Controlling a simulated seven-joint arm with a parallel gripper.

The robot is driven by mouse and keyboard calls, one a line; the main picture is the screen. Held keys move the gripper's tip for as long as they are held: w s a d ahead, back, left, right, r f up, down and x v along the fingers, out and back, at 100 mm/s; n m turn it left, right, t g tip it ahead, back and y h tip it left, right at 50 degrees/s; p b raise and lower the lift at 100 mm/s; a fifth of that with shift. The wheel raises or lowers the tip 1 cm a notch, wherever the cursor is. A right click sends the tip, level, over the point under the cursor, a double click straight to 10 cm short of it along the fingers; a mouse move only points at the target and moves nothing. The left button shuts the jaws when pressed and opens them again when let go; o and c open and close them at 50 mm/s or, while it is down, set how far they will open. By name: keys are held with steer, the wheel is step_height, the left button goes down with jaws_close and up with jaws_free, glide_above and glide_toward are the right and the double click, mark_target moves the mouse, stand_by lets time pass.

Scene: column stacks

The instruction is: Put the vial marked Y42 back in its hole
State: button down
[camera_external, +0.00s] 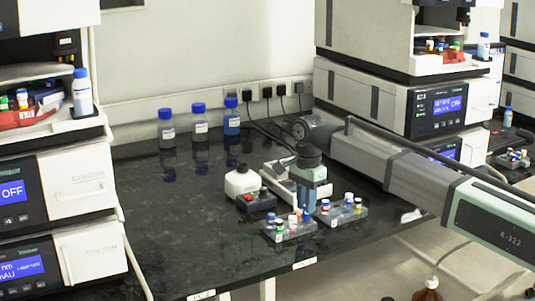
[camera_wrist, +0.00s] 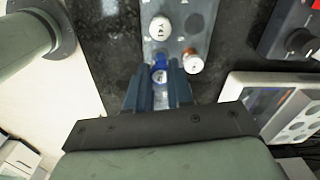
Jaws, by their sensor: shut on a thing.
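My gripper (camera_external: 306,210) points down over the small vial racks on the black bench. In the wrist view its two blue fingers (camera_wrist: 159,78) are closed around a blue-capped vial (camera_wrist: 159,60); I cannot read its mark or tell whether it is seated in the rack. A grey rack (camera_wrist: 172,50) lies beneath. A white-capped vial (camera_wrist: 161,28) with small letters stands ahead of the fingers, and a white-topped, brown-sided vial (camera_wrist: 193,62) stands to their right. A dark round spot, perhaps an empty hole, is beside the white cap. The vial marked Y42 cannot be identified for certain.
The external view shows a left rack (camera_external: 289,236) and a right rack (camera_external: 350,215) with coloured caps. Several blue-capped bottles stand along the wall. The left bench area is clear.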

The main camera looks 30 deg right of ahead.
steer(key=shift+f, duration=1)
stand_by(1.1)
steer(key=c, duration=0.6)
jaws_free()
stand_by(0.3)
steer(key=shift+r, duration=3)
